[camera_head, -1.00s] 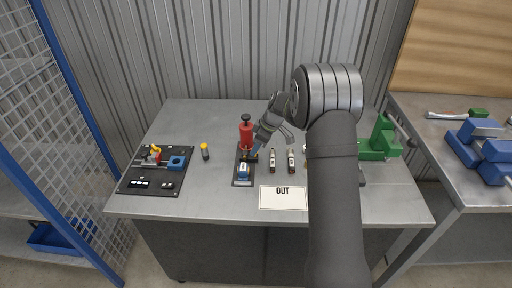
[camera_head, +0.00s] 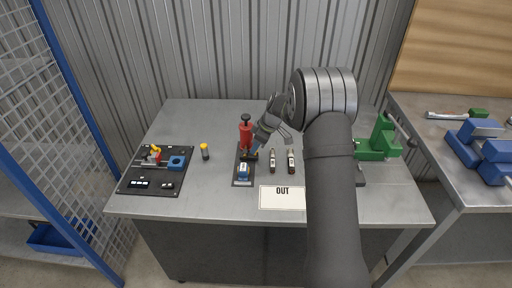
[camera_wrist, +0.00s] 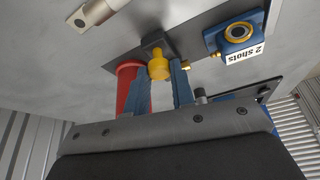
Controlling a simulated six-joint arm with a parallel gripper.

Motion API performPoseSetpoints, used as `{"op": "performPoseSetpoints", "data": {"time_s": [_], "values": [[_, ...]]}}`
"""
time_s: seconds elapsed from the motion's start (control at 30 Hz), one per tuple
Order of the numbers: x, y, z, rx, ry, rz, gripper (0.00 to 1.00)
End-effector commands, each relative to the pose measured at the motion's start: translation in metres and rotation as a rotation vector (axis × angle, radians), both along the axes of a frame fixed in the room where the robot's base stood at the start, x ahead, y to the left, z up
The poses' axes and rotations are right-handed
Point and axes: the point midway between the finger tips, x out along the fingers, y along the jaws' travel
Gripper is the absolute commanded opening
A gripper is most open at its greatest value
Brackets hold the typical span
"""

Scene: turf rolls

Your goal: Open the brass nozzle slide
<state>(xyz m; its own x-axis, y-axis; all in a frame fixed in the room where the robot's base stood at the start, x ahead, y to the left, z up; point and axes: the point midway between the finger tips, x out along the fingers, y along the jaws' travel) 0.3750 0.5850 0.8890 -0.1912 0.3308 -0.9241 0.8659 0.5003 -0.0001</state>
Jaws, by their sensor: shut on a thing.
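My gripper (camera_head: 254,152) is at the red-bodied pump (camera_head: 246,136) with a black knob, on a narrow dark plate (camera_head: 236,181). In the wrist view my gripper's two blue fingers (camera_wrist: 160,68) are shut on the brass nozzle slide (camera_wrist: 159,66), a small yellow knob at a dark block. The red body (camera_wrist: 130,78) shows beside and partly behind the left finger. In the head view the fingers hide the slide.
Two small bottles (camera_head: 272,161) (camera_head: 291,161) stand right of the plate, behind an "OUT" card (camera_head: 282,198). A green vise (camera_head: 378,148) is right.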

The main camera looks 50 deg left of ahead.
Motion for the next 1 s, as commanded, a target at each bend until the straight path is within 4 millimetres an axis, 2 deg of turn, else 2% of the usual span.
{"op": "performPoseSetpoints", "data": {"time_s": [0.2,0.23,0.33,0.6,0.73,0.87,1.0], "values": [[0.0,0.0,0.0,-0.001,0.001,-0.001,0.0],[0.0,0.0,0.0,-0.001,0.001,-0.001,0.24],[0.0,0.0,0.0,-0.001,0.001,-0.001,0.44],[0.0,0.0,0.0,0.001,0.001,0.0,0.45],[0.002,-0.002,0.007,0.002,-0.001,-0.001,0.45],[0.006,-0.009,0.027,0.003,-0.001,-0.002,0.45],[0.013,-0.02,0.058,0.005,-0.003,-0.002,0.45]]}}
